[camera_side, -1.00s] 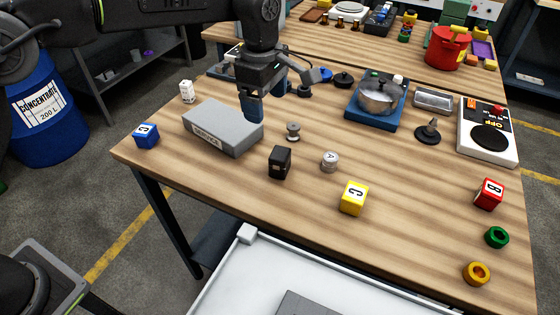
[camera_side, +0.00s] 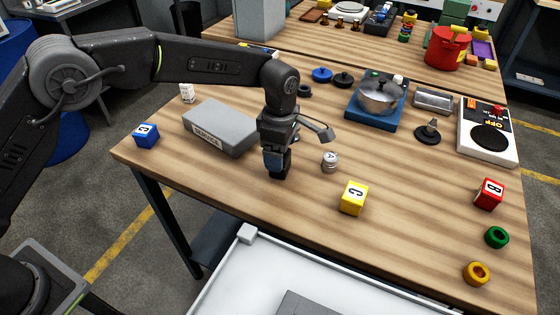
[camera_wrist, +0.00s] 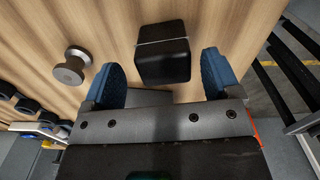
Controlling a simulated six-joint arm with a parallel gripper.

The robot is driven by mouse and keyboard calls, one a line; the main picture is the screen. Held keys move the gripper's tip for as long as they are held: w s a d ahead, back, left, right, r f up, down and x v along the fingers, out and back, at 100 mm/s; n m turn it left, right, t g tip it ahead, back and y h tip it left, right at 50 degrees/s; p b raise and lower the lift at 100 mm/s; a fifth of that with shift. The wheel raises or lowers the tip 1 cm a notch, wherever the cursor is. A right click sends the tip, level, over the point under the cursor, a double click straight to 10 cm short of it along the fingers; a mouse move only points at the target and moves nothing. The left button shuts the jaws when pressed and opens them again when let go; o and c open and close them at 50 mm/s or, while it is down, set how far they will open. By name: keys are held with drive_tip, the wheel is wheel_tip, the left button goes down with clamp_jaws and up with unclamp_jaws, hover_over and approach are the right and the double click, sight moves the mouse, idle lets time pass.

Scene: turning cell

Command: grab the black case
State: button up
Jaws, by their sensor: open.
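The black case (camera_wrist: 163,52) is a small dark box with rounded edges and a thin light seam. In the wrist view it stands on the wooden table between the two blue fingertips of my gripper (camera_wrist: 163,78), with a gap on each side. In the side view my gripper (camera_side: 277,165) is low over the table at the case's place. A dark part of the case (camera_side: 280,172) shows there, and the fingers hide most of it. My gripper is open and holds nothing.
A grey metal spool (camera_wrist: 72,66) stands left of the case in the wrist view. In the side view a grey box (camera_side: 220,127) is to the left, a round silver weight (camera_side: 330,162) close on the right, and a yellow cube (camera_side: 354,198) farther right.

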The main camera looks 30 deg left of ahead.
drive_tip(key=f, duration=0.4)
drive_tip(key=shift+s+f, duration=0.1)
drive_tip(key=shift+s, duration=0.1)
drive_tip(key=shift+c, duration=0.3)
drive_tip(key=c, duration=1)
